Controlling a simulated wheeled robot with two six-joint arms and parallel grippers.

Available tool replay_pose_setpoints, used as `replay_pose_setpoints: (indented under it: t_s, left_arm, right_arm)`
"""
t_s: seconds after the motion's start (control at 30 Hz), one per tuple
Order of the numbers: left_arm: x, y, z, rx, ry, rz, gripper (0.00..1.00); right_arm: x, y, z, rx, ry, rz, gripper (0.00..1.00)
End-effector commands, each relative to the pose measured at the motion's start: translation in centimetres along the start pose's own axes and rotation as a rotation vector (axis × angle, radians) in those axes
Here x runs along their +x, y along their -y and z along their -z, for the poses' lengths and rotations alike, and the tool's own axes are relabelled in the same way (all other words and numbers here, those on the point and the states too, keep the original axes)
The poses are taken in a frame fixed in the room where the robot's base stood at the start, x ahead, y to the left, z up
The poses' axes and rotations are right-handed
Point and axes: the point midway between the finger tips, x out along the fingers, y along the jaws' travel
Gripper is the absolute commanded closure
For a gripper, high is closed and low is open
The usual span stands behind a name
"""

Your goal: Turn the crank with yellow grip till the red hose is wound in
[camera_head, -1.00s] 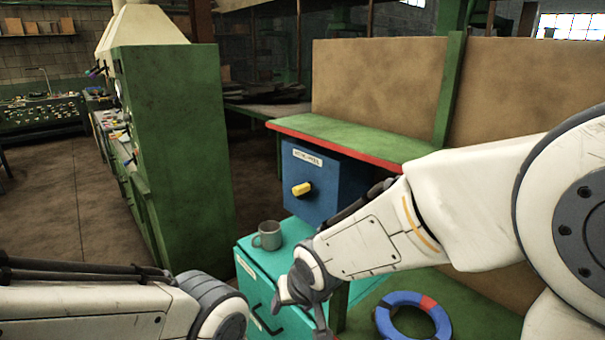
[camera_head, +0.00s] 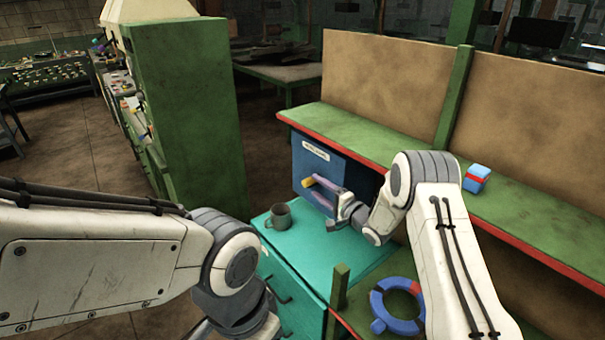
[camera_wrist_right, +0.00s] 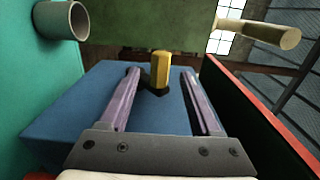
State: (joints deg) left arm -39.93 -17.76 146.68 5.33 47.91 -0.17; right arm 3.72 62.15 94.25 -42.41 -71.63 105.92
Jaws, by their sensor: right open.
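The crank's yellow grip (camera_head: 307,182) sticks out from the front of a blue box (camera_head: 318,165) under the green bench. My right gripper (camera_head: 322,192) is open at the box, its two purple fingers reaching toward the grip. In the right wrist view the yellow grip (camera_wrist_right: 161,66) stands between the spread fingertips (camera_wrist_right: 160,74), with a gap on both sides, above a dark mount. The blue box (camera_wrist_right: 70,110) fills the area behind the fingers. My left arm comes in at the left; its fingers do not show. I see no red hose.
A grey mug (camera_head: 279,217) stands on the teal cabinet (camera_head: 300,255) close to my right gripper. A blue ring with a red part (camera_head: 378,303) lies at the lower right. The green bench (camera_head: 380,148) has a red edge and carries a small blue and red block (camera_head: 477,176).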

Motion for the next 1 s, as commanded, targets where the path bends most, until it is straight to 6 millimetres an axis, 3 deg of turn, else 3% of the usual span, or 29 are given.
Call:
replay_pose_setpoints:
  t_s: [0.2, 0.4, 0.6, 0.9, 0.93, 1.0]
  left_arm:
    - [-2.0, -0.1, 0.1, 0.003, 0.000, 0.000, 0.50]
    - [-2.9, -0.2, 0.2, 0.005, 0.000, 0.000, 0.50]
    - [-3.2, -0.2, 0.2, 0.005, 0.000, 0.000, 0.50]
    - [-3.1, -0.2, 0.2, 0.005, 0.000, 0.000, 0.50]
    - [-3.1, -0.2, 0.2, 0.005, 0.000, 0.000, 0.50]
    - [-3.1, -0.2, 0.2, 0.005, 0.000, 0.000, 0.50]
  right_arm:
    - [4.1, 0.3, -0.1, -0.002, 0.002, 0.000, 0.35]
    - [6.6, 0.1, -0.1, -0.001, 0.001, -0.002, 0.35]
    - [7.7, 0.1, -0.1, -0.002, 0.000, -0.002, 0.35]
    - [7.9, 0.0, 0.0, -0.001, -0.001, -0.002, 0.35]
    - [7.9, 0.0, 0.0, -0.001, -0.001, -0.002, 0.43]
    - [7.9, 0.0, 0.0, -0.001, -0.001, -0.002, 0.70]
